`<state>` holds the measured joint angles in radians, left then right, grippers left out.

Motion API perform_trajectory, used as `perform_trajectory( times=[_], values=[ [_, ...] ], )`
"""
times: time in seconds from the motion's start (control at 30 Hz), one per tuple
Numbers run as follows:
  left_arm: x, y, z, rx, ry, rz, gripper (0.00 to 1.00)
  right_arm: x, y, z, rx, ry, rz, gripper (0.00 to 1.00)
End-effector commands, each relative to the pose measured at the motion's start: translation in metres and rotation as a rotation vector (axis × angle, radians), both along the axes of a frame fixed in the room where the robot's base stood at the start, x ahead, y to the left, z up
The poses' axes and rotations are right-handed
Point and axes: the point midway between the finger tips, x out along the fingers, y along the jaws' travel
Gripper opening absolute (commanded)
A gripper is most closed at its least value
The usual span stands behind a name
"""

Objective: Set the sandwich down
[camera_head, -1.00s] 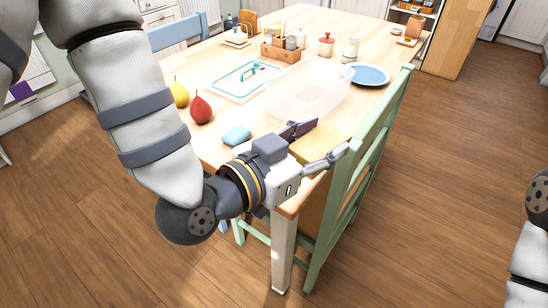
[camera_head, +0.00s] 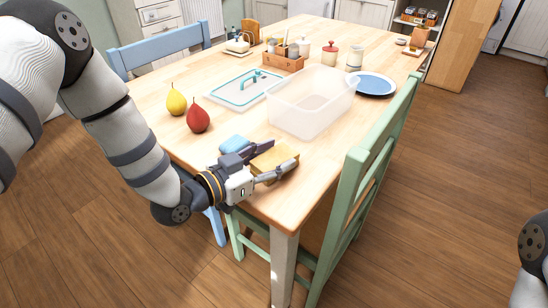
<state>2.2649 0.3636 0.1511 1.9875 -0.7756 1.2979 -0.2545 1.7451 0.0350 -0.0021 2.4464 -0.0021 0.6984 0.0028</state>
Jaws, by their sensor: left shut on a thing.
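The sandwich (camera_head: 275,161), a tan square-edged piece, is between the fingers of my left gripper (camera_head: 273,163), near the front corner of the wooden table (camera_head: 321,166). The gripper is shut on it. I cannot tell whether the sandwich touches the tabletop or is just above it. Part of it is hidden by the fingers. My right gripper is out of view; only part of my right arm shows at the right edge.
A clear empty container (camera_head: 311,103) stands behind the sandwich. A blue item (camera_head: 235,144), a red pear (camera_head: 198,116), a yellow pear (camera_head: 176,100), a teal-handled lid (camera_head: 247,90) and a blue plate (camera_head: 372,84) lie around. A green chair (camera_head: 360,190) stands at right.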

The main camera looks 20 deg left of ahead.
Motion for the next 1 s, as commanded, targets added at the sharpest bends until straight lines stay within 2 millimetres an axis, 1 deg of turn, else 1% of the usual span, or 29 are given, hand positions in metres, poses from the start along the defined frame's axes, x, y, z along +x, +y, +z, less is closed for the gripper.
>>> perform_trajectory(
  times=[0.1, 0.27, 0.3, 0.37, 0.67, 0.77, 0.87, 1.0],
  values=[
    [0.000, 0.000, 0.002, -0.001, -0.003, 0.000, 0.14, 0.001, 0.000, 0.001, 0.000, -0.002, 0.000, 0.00],
    [0.000, 0.000, -0.004, -0.001, -0.001, 0.000, 0.14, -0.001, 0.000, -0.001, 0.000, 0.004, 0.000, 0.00],
    [0.000, 0.000, -0.003, -0.001, -0.001, 0.000, 0.52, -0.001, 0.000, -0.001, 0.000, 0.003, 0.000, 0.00],
    [0.000, 0.000, -0.003, -0.001, -0.001, 0.000, 0.65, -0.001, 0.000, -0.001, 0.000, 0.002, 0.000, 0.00],
    [0.000, 0.000, -0.003, -0.001, -0.001, 0.000, 0.65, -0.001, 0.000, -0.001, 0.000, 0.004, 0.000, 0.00],
    [0.000, 0.000, -0.005, -0.002, 0.003, 0.000, 0.65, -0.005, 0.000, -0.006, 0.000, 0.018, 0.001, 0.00],
    [-0.016, 0.010, 0.001, -0.001, 0.003, 0.002, 0.65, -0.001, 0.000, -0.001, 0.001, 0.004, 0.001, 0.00],
    [-0.044, 0.025, 0.016, -0.002, -0.002, 0.002, 0.65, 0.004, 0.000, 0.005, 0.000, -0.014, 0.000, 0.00]
  ],
)
